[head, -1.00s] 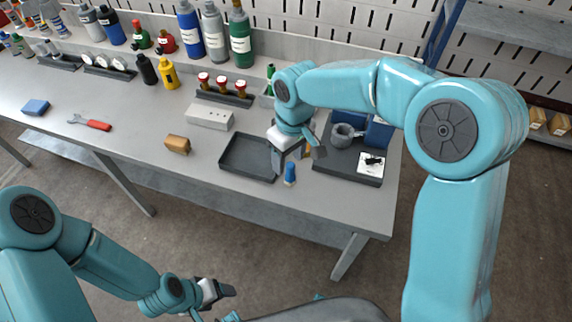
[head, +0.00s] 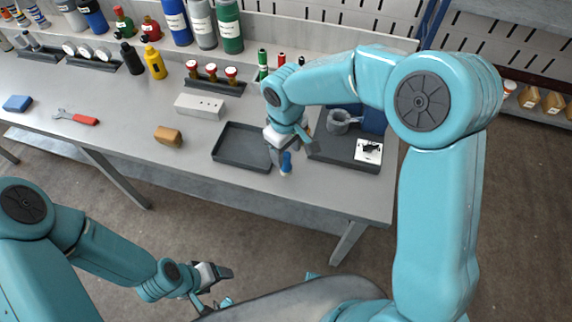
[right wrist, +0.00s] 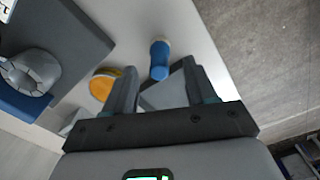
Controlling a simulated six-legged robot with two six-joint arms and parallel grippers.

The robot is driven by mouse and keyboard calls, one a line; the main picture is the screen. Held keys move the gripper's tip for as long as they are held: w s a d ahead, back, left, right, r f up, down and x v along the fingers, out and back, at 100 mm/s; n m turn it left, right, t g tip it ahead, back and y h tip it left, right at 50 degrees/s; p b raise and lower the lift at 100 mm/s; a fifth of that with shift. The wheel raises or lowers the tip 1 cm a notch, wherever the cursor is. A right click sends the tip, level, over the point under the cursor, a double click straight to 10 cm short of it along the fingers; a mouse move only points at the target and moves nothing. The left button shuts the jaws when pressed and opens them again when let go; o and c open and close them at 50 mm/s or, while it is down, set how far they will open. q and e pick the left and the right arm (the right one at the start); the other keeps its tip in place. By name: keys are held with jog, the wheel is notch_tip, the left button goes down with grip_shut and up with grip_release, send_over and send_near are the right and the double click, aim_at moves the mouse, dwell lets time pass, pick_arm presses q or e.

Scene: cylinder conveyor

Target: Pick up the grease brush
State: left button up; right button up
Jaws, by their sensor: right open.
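A small blue-handled piece, which looks like the grease brush (head: 286,163), stands on the grey bench near its front edge, right of the black tray. In the right wrist view the blue brush (right wrist: 160,59) with a pale end shows ahead, between the fingertip lines. My right gripper (head: 291,150) is open and above and around the brush's spot; one finger partly hides it in the head view. My left gripper (head: 220,286) hangs low in front of the bench and looks open and empty.
An empty black tray (head: 224,164) lies left of the brush. A second dark tray (head: 337,161) holds a grey part and a white card. An orange round piece (right wrist: 103,84) lies close to a finger. A wooden block (head: 168,137) and pale block (head: 200,107) lie further left.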

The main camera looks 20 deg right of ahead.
aim_at(286, 155)
jog(key=f, duration=0.4)
jog(key=shift+w+f, duration=0.2)
jog(key=shift+f, duration=0.1)
grip_shut()
